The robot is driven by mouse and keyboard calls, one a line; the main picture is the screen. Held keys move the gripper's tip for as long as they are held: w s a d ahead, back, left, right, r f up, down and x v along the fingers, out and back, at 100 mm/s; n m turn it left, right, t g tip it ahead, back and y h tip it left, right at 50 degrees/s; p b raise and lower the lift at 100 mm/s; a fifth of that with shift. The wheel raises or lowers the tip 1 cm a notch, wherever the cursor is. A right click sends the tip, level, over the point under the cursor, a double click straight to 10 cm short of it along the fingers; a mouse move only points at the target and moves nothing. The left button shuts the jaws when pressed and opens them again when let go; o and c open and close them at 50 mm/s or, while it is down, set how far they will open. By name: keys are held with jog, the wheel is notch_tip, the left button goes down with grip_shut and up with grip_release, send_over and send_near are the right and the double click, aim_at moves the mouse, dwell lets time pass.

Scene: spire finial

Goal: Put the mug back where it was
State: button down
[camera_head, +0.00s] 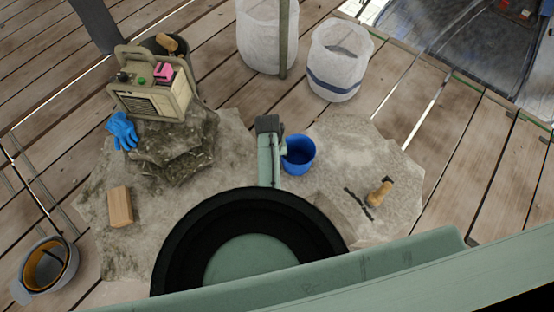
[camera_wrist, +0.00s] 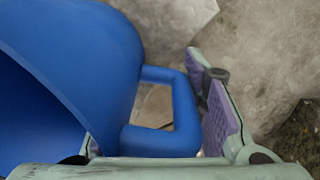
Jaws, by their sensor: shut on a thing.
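The blue mug (camera_head: 299,155) is at my gripper (camera_head: 284,149) in the head view, above or on the pale stone slab. In the wrist view the mug (camera_wrist: 75,70) fills the left side, with its opening at the lower left. Its square handle (camera_wrist: 185,115) points right, towards a purple-padded finger beside it. My gripper is shut on the mug at the handle side. The other finger is mostly hidden by the mug. I cannot tell if the mug's base touches the stone.
A beige boxy device (camera_head: 150,95) stands on stacked stones, with a blue glove (camera_head: 122,131) beside it. A wooden block (camera_head: 120,206) lies at left, a wooden-handled tool (camera_head: 379,193) at right. White bins (camera_head: 339,62) stand behind. Stone right of the mug is mostly clear.

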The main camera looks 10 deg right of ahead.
jog(key=shift+f, duration=0.15)
jog(key=c, duration=1)
grip_release()
jog(key=r, duration=0.4)
jog(key=a+r, duration=0.1)
jog(key=r, duration=0.7)
jog(key=shift+a+r, duration=0.15)
jog(key=shift+a, duration=0.05)
